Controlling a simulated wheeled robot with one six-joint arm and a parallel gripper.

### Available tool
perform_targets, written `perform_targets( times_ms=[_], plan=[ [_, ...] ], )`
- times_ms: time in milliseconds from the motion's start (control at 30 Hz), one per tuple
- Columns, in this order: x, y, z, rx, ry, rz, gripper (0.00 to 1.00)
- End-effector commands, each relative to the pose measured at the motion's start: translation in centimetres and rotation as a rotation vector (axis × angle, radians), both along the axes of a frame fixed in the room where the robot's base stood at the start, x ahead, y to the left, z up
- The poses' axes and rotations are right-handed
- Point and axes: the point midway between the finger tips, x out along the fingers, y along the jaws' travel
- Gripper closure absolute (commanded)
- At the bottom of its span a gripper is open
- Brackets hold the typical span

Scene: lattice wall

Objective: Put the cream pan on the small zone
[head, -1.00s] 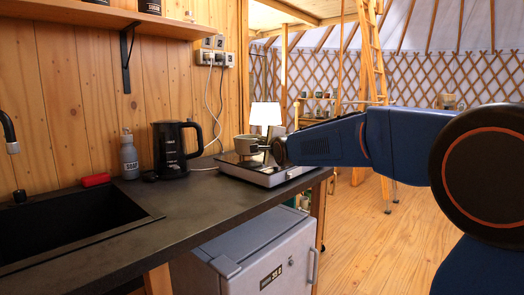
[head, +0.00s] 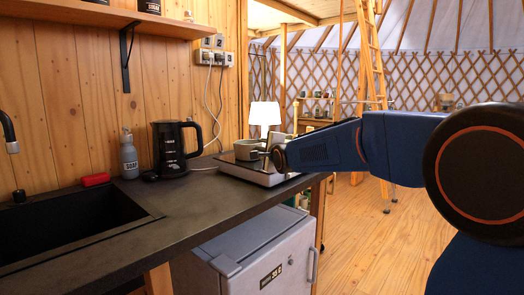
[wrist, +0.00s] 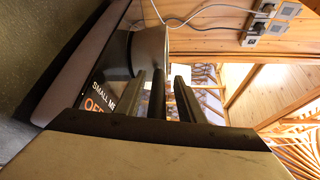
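Printed text starting "SMALL" (wrist: 104,92) shows on the hob's dark front; the small zone itself is hidden.
A black kettle (head: 172,148), a soap bottle (head: 129,157) and a red item (head: 95,180) stand left on the counter, beside the sink (head: 70,222). A lit lamp (head: 265,115) is behind the hob. The counter before the kettle is clear.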

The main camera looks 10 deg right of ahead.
Motion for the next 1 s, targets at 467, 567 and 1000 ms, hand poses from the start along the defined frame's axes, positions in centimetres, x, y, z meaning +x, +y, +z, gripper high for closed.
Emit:
perform_targets(
  times_ms=[467, 567, 1000],
  plan=[
    [-6.5, -0.8, 0.9, -0.001, -0.001, 0.000, 0.64],
    [-8.0, -1.0, 1.1, -0.001, -0.002, 0.000, 0.64],
    [-11.7, -1.5, 1.5, 0.000, -0.001, 0.000, 0.64]
  ],
)
